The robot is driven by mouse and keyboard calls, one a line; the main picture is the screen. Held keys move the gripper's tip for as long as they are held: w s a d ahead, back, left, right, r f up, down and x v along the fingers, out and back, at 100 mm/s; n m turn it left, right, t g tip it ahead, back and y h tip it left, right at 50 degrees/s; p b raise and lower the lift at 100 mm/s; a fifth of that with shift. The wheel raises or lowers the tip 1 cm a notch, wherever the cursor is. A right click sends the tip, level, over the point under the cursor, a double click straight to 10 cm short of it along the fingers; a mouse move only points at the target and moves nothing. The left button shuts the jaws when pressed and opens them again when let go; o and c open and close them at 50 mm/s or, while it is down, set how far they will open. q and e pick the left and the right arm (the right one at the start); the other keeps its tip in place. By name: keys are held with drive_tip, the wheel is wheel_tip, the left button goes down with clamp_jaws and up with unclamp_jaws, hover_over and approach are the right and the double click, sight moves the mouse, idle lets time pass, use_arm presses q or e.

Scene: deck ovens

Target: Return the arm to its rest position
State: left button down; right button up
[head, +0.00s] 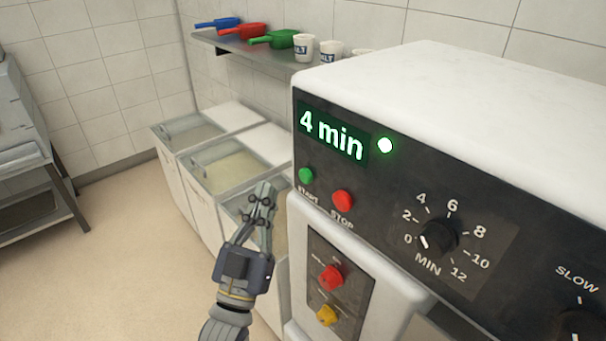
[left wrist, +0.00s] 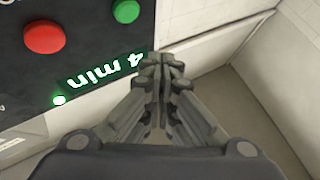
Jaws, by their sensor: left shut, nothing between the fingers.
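My left gripper (head: 263,199) is shut and empty. In the head view it points up, in front of the ingredient bins and just left of the machine's control panel (head: 375,228). In the left wrist view its closed fingertips (left wrist: 162,68) lie beside the lit display (left wrist: 105,75). The display (head: 331,132) reads "4 min" in green, with a lit white-green lamp (head: 385,145) beside it. The green start button (head: 306,175) and red stop button (head: 342,201) are below the display. No contact between fingers and panel shows. My right gripper is in neither view.
The white machine (head: 450,75) fills the right side, with a timer dial (head: 437,237) and red (head: 331,277) and yellow (head: 326,315) knobs. A shelf (head: 232,44) holds scoops and salt cups. A metal rack (head: 30,150) stands at left. The floor (head: 120,260) between is clear.

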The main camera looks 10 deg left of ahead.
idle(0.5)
use_arm(q)
drive_tip(key=g, duration=0.5)
approach(293, 234)
drive_tip(key=x, duration=0.4)
drive_tip(key=shift+r, duration=0.1)
drive_tip(key=s+a+f+g, duration=0.1)
drive_tip(key=s+f+g, duration=0.25)
drive_tip(key=f, duration=0.85)
drive_tip(key=s+f+m+g+y, duration=0.1)
drive_tip(key=s+f+g, duration=0.3)
drive_tip(key=f, duration=0.8)
drive_tip(key=s+a+f+g, duration=0.15)
drive_tip(key=s+f, duration=0.45)
drive_tip(key=f, duration=0.6)
drive_tip(key=s+a+f+g, duration=0.2)
drive_tip(key=s+f, duration=0.3)
drive_tip(key=s, duration=0.5)
drive_tip(key=s+a+f+g+y, duration=0.1)
drive_tip(key=s+f+g, duration=0.3)
drive_tip(key=s, duration=0.7)
drive_tip(key=s+a+f+g+y, duration=0.1)
drive_tip(key=s+a+f+g, duration=0.3)
drive_tip(key=s+f, duration=0.4)
drive_tip(key=shift+s+f, duration=0.25)
drive_tip(key=shift+s, duration=0.95)
